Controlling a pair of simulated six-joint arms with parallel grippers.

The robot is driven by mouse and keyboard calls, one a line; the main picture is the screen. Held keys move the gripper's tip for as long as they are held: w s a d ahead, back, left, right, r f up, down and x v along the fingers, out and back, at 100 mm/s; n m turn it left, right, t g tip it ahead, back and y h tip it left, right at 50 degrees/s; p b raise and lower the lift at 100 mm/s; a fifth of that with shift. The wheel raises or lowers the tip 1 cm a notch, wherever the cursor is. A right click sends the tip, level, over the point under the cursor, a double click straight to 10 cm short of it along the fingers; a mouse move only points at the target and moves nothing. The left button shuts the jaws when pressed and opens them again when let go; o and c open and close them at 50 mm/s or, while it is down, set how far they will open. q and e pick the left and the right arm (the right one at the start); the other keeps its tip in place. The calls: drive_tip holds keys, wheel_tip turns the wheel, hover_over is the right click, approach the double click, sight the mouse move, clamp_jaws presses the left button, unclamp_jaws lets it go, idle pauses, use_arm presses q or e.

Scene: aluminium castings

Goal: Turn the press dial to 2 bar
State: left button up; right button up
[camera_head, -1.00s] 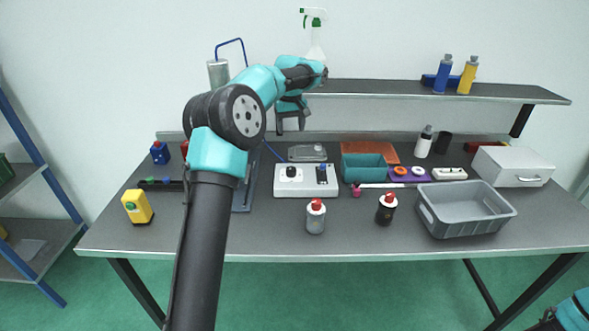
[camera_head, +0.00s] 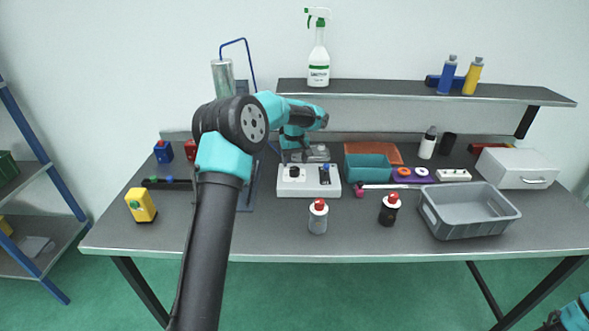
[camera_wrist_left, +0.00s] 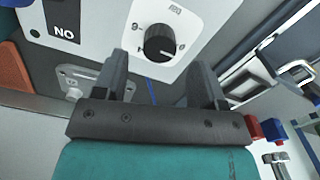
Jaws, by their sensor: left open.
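The press dial is a round black knob (camera_head: 294,171) on the left part of a white control box (camera_head: 308,190) on the bench. In the left wrist view the black dial (camera_wrist_left: 160,43) sits on a white plate with small printed marks, and its setting is too unclear to read. My left gripper (camera_head: 295,157) is open and empty, just above and behind the dial in the head view. In the wrist view its two fingertips (camera_wrist_left: 160,68) point at the dial, one on each side, and appear apart from it. My right gripper is not clearly seen.
A red-capped grey bottle (camera_head: 318,216) and a dark one (camera_head: 389,209) stand in front. A shelf (camera_head: 420,92) runs behind.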

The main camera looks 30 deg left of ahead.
sight(294, 169)
use_arm(q)
drive_tip(key=shift+f, duration=2)
drive_tip(key=shift+c, duration=0.3)
drive_tip(key=c, duration=0.9)
drive_tip(key=shift+m, duration=0.4)
drive_tip(key=m, duration=1.1)
drive_tip(key=shift+a, duration=0.1)
